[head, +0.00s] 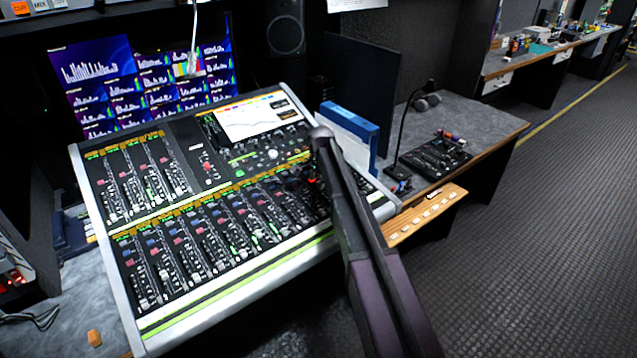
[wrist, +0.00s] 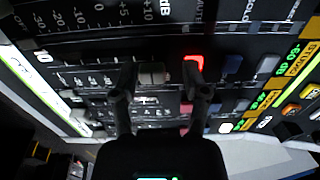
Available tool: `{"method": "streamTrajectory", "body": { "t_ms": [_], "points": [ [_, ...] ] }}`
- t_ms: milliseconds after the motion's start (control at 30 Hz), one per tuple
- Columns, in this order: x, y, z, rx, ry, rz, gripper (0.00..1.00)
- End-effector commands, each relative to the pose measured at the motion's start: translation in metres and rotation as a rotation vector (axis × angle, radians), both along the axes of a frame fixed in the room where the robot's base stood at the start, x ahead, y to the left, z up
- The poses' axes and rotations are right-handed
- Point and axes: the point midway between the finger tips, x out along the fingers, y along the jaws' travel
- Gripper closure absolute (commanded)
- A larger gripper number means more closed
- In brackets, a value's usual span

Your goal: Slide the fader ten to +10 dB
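The mixing console (head: 120,290) lies tilted below my arm in the head view, with a lower row of faders. In the wrist view the label "10" (wrist: 42,56) marks a strip, and a grey fader cap (wrist: 152,73) sits in that strip toward its high-dB end. My gripper (wrist: 160,78) is over the strip with its two fingers apart, one on each side of the cap. Gaps show between cap and fingers. The exact mark beside the cap is hard to read.
A red-lit button (wrist: 194,62) is beside the right fingertip, with a dark blue button (wrist: 232,65) further right. A neighbouring strip's dB scale (wrist: 110,15) runs above. In the head view a blue binder (head: 352,125) stands behind the console, and a lamp (head: 408,125) stands on the desk at right.

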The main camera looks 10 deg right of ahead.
Motion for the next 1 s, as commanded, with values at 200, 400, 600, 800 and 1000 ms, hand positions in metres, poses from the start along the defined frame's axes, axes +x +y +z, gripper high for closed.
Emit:
{"method": "streamTrajectory", "body": {
  "t_ms": [200,400,600,800,1000],
  "points": [
    [-0.001,-0.001,0.000,-0.002,0.003,0.000,0.31],
    [-0.003,-0.002,0.000,-0.003,0.004,0.000,0.31],
    [-0.011,-0.006,-0.002,-0.003,0.005,0.000,0.31],
    [-0.028,-0.015,-0.005,-0.003,0.005,-0.001,0.31],
    [-0.052,-0.029,-0.009,-0.003,0.006,-0.002,0.31]
  ]
}}
